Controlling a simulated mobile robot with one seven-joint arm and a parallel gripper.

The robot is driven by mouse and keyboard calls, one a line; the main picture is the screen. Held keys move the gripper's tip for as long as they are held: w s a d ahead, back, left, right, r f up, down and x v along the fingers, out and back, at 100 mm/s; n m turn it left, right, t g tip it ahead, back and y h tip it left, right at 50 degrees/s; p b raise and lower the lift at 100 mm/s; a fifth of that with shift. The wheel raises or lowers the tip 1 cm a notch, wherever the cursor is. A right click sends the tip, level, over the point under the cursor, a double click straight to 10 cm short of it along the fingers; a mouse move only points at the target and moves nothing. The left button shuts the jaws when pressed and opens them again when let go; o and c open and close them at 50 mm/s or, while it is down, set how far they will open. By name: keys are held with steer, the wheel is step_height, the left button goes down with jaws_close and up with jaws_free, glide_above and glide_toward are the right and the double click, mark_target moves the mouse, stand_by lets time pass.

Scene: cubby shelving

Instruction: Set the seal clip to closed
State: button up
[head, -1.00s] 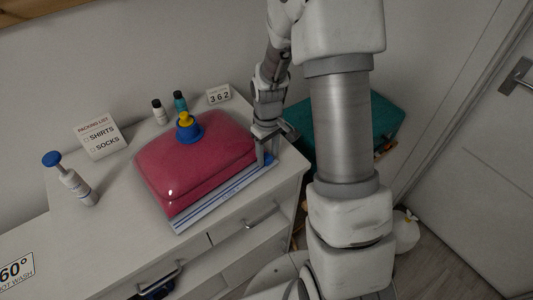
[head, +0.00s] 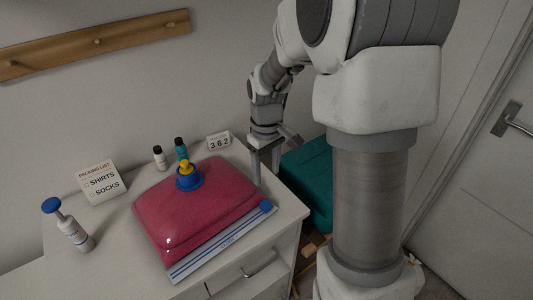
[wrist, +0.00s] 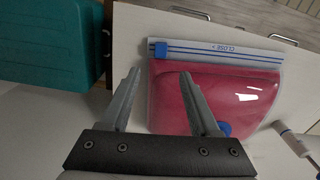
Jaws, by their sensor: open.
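The seal clip (head: 267,206) is a small blue slider at the right end of the blue-striped zip strip (head: 215,248) on a plump red storage bag (head: 200,213). In the wrist view the clip (wrist: 160,50) sits at the strip's left end, with the word CLOSE printed along the strip. My gripper (head: 266,172) is open and empty, fingers pointing down beside the bag's right edge, behind the clip in the head view. In the wrist view its fingertips (wrist: 160,75) lie on either side of the clip's line, apart from it.
The bag has a blue and yellow valve (head: 188,178) on top. A pump bottle (head: 73,232), packing list sign (head: 101,183), two small bottles and a number block (head: 219,141) stand on the white dresser. A teal case (head: 311,180) is right of the dresser.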

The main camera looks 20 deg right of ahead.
step_height(320, 180, up, 5)
steer(key=shift+r, duration=0.1)
stand_by(0.5)
steer(key=s+a+r+m+t, duration=0.2)
steer(key=s+r, duration=0.3)
steer(key=s, duration=0.4)
steer(key=s+a+r+m+t, duration=0.2)
steer(key=s+r, duration=0.4)
steer(key=s, duration=0.3)
steer(key=shift+s+a+t, duration=0.15)
steer(key=shift+s+t, duration=0.1)
steer(key=shift+t, duration=0.55)
steer(key=shift+m, duration=0.3)
